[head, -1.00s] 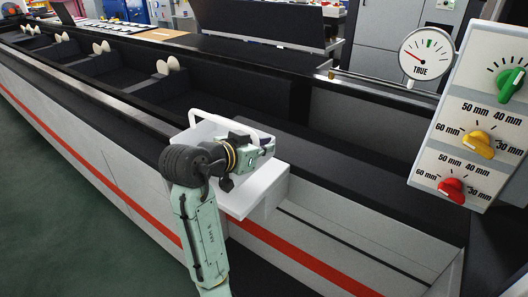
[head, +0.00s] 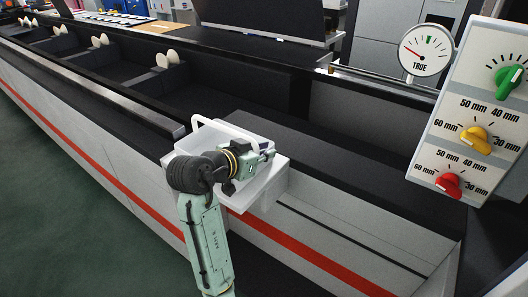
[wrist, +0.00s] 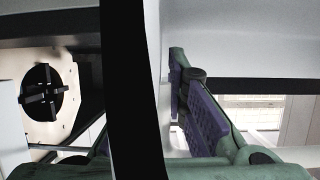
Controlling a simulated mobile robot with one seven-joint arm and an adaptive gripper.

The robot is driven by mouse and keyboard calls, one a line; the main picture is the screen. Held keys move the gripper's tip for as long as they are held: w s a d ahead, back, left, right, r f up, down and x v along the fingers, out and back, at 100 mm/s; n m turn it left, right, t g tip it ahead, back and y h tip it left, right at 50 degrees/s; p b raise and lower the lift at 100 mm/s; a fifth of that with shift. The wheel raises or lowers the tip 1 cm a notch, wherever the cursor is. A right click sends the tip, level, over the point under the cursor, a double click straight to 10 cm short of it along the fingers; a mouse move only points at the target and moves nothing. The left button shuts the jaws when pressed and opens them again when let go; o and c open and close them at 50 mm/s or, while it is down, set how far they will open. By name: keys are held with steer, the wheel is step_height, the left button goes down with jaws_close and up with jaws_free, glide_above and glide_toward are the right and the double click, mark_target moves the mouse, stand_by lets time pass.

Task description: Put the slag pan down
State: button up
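The slag pan (head: 262,187) is a white open tray with a raised loop handle (head: 196,127) at its back left. In the head view it is at the near wall of the long dark trough, level or nearly so. I cannot tell whether its underside rests on anything. My gripper (head: 266,152) is over the pan, at its right side in the picture. In the wrist view a green finger with purple pads (wrist: 204,115) lies beside a pale upright strip and a broad black band. The other finger is mostly hidden, so the grip is unclear.
The long trough (head: 110,95) runs to the back left, with pairs of white rounded knobs (head: 168,58) along it. A panel with green, yellow and red knobs (head: 474,138) and a round gauge (head: 427,50) stand at right. Dark flat surfaces lie behind and right of the pan.

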steer(key=shift+o, duration=1)
steer(key=shift+r, duration=0.1)
